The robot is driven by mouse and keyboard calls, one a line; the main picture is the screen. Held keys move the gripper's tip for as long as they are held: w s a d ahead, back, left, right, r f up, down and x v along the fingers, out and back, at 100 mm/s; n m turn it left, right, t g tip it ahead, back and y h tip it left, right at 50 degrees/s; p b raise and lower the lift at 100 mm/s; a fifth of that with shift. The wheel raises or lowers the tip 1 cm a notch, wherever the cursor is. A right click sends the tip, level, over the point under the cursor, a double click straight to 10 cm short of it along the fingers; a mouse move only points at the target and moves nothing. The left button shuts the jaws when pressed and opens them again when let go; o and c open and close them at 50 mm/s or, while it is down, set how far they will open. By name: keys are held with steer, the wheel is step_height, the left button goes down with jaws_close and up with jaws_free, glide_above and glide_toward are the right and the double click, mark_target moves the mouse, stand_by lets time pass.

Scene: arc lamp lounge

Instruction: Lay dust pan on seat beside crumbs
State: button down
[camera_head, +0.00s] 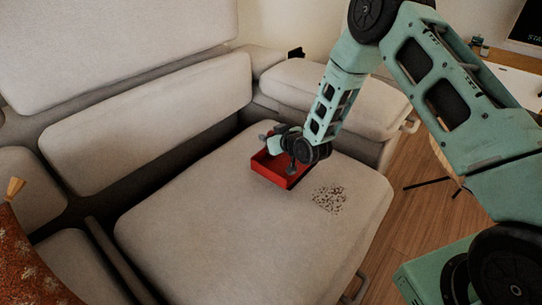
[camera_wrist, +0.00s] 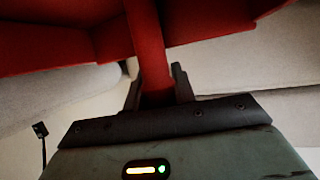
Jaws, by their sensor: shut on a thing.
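The red dust pan (camera_head: 284,171) is at the seat cushion (camera_head: 230,220), just up and left of the dark patch of crumbs (camera_head: 329,199). My gripper (camera_head: 291,160) is over the pan. In the wrist view my gripper (camera_wrist: 157,92) is shut on the pan's red handle (camera_wrist: 148,45), and the pan body (camera_wrist: 50,45) spreads beyond it. I cannot tell whether the pan's underside touches the seat. The crumbs do not show in the wrist view.
A back cushion (camera_head: 150,120) stands behind the seat and an armrest (camera_head: 335,95) at its far right end. A rust-coloured pillow (camera_head: 30,255) lies at lower left. The seat's front left is clear. Wooden floor (camera_head: 400,215) lies to the right.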

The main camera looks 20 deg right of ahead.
mark_target(272, 168)
steer(key=shift+f+b, duration=0.45)
steer(key=shift+f, duration=1.55)
steer(key=shift+f, duration=0.1)
steer(key=c, duration=1.1)
jaws_free()
steer(key=shift+c, duration=0.2)
